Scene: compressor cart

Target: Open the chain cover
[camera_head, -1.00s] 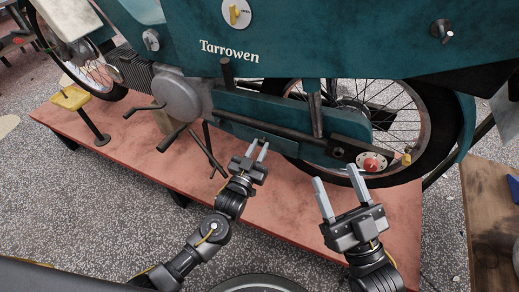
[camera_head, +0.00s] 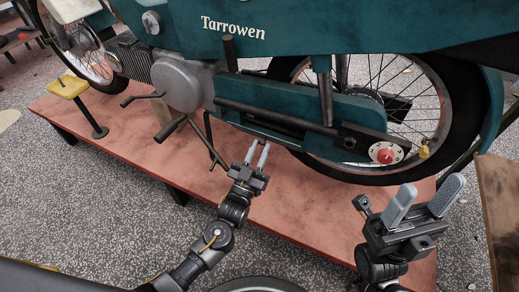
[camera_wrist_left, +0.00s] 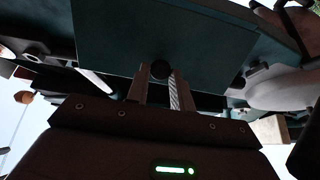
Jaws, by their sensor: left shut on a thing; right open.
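The teal chain cover (camera_head: 285,100) runs along the lower side of the motorbike, in front of the rear wheel. My left gripper (camera_head: 257,148) is just below it in the head view, fingers pointing up at its lower edge. In the left wrist view, the left gripper (camera_wrist_left: 160,78) has its fingers close together at a dark round knob (camera_wrist_left: 160,69), in front of a flat teal panel (camera_wrist_left: 205,45). The fingers hide part of the knob's surroundings. My right gripper (camera_head: 425,192) is open and empty at the lower right, apart from the bike.
A red-and-white dial (camera_head: 386,153) and a small yellow padlock (camera_head: 424,151) are near the rear wheel (camera_head: 445,115). A dark tube (camera_head: 275,116) crosses the cover. The bike is on a reddish platform (camera_head: 300,200). A wooden table edge (camera_head: 498,205) is at the right.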

